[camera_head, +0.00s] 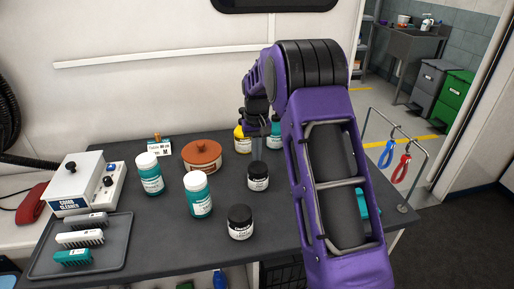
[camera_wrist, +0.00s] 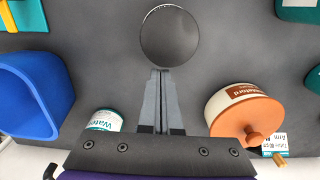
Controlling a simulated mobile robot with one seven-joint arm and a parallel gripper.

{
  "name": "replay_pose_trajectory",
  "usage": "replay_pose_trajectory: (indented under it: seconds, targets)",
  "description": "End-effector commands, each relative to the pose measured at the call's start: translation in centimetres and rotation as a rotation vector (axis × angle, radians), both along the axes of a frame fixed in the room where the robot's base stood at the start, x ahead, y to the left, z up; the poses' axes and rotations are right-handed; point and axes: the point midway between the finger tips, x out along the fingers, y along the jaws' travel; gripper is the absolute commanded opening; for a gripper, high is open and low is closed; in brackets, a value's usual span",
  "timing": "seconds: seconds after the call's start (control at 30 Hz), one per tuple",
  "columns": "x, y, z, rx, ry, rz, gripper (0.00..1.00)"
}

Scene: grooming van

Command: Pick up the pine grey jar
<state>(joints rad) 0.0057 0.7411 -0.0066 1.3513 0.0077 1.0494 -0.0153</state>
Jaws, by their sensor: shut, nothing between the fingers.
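Two dark grey-black jars with pale labels stand on the dark table: one nearer the middle (camera_head: 258,184), one closer to the front (camera_head: 240,230). No readable label tells me which one is the pine grey jar. My gripper (camera_head: 257,158) points down just over the middle jar. In the wrist view my gripper (camera_wrist: 162,72) has its fingers together and empty. A dark round lid (camera_wrist: 170,36) lies just beyond the fingertips, seen from above; it fits the middle jar. I cannot tell if the fingertips touch it.
An orange-lidded pot (camera_head: 202,157), teal jars (camera_head: 198,200) (camera_head: 150,180) and a yellow jar (camera_head: 241,146) stand close around. A tray of brushes (camera_head: 110,255) is at left. A blue container (camera_wrist: 30,95) shows in the wrist view. My arm hides the table's right part.

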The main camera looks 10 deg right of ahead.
Motion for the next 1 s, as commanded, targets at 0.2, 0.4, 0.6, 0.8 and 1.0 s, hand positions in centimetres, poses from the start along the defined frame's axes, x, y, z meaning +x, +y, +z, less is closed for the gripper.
replay_pose_trajectory:
  seconds: [0.2,0.4,0.6,0.8,1.0]
  targets:
    - [-0.1,0.0,-3.6,-0.002,0.002,-0.001,0.0]
    - [0.0,0.0,-4.9,-0.002,-0.001,-0.001,0.0]
    - [0.0,0.0,-5.0,-0.002,-0.001,-0.001,0.0]
    - [0.0,0.0,-5.0,-0.002,-0.001,-0.001,0.0]
    - [0.0,0.0,-4.9,-0.002,-0.001,-0.001,0.0]
